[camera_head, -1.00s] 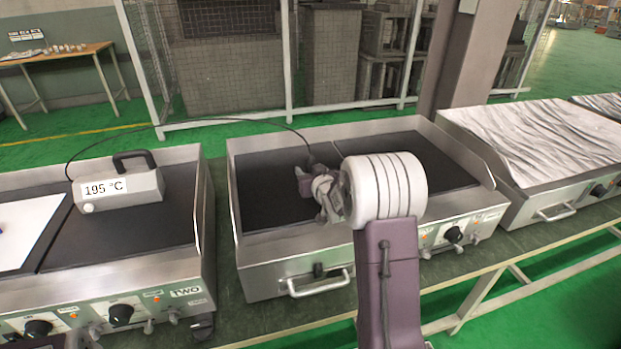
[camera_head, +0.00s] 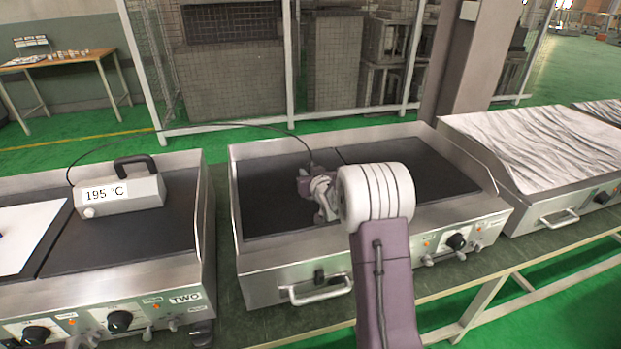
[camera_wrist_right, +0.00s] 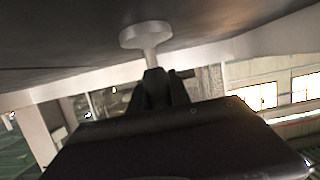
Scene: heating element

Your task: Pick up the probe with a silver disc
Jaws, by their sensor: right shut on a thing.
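The probe is in my right gripper (camera_head: 306,178), which sits over the left dark plate of the middle griddle (camera_head: 270,205). In the right wrist view, the probe's round silver disc (camera_wrist_right: 146,35) and its short stem stick out from the shut fingers (camera_wrist_right: 155,88). The disc is close to the dark plate; I cannot tell if it touches. In the head view the disc is hidden by my gripper. A thin black cable (camera_head: 225,124) arches from the gripper area to the grey meter box reading 195 °C (camera_head: 130,192). My left gripper is not in view.
The meter box stands on the left griddle (camera_head: 185,265), labelled TWO. A griddle with a crinkled silvery top (camera_head: 545,140) stands at the right. Raised metal walls edge the middle griddle, and its right plate (camera_head: 400,165) is clear. A wire fence (camera_head: 230,70) stands behind.

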